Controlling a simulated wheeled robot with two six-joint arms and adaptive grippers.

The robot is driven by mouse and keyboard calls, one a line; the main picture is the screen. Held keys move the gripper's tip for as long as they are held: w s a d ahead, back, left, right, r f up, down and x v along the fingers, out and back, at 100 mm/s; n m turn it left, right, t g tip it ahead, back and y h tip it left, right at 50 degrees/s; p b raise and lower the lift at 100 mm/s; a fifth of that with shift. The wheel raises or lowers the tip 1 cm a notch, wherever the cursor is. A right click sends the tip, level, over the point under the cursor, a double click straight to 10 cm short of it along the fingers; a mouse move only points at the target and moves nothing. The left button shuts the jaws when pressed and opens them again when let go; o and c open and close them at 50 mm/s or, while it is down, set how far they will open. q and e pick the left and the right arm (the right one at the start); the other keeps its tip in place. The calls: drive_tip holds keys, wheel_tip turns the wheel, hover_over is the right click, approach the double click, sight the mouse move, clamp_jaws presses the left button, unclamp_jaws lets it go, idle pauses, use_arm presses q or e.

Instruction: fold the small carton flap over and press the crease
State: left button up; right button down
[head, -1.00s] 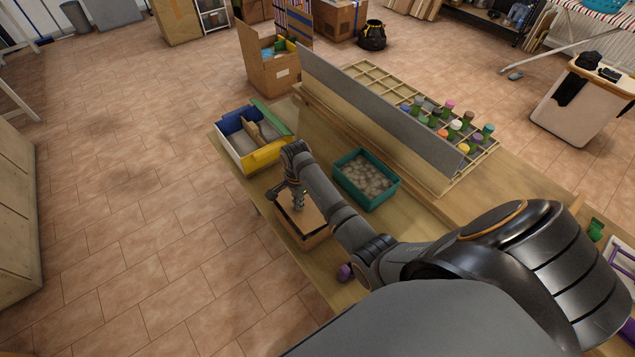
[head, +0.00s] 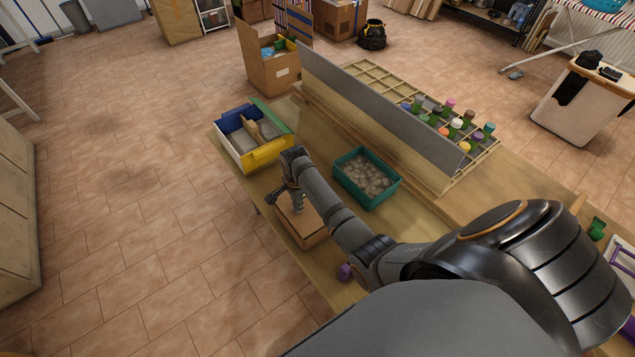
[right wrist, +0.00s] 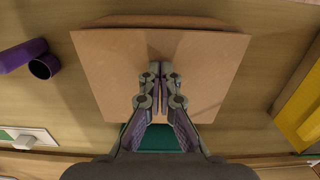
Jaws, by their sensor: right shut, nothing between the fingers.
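The small carton (head: 302,226) is a brown cardboard box on the wooden table near its left front edge. In the right wrist view its flap (right wrist: 205,70) lies flat, or nearly so, across the top, with a cardboard edge (right wrist: 172,22) showing beyond it. My right gripper (head: 297,208) points down over the flap. In the right wrist view the right gripper (right wrist: 160,70) is shut and empty, its fingertips at the middle of the flap. I cannot tell whether they touch it. My left gripper is not in view.
A teal bin (head: 366,178) of pale pieces stands right of the carton. A blue, yellow and green box (head: 262,157) stands behind it. A purple cup (right wrist: 44,67) lies beside the carton. A grey panel (head: 375,100) and a compartment rack (head: 372,72) bound the table's back.

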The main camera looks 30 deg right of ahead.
drive_tip(key=shift+f, duration=0.5)
idle(0.3)
wheel_tip(320, 180, up, 7)
drive_tip(key=p, duration=0.7)
drive_tip(key=shift+d+r+p, duration=0.1)
drive_tip(key=shift+p, duration=0.3)
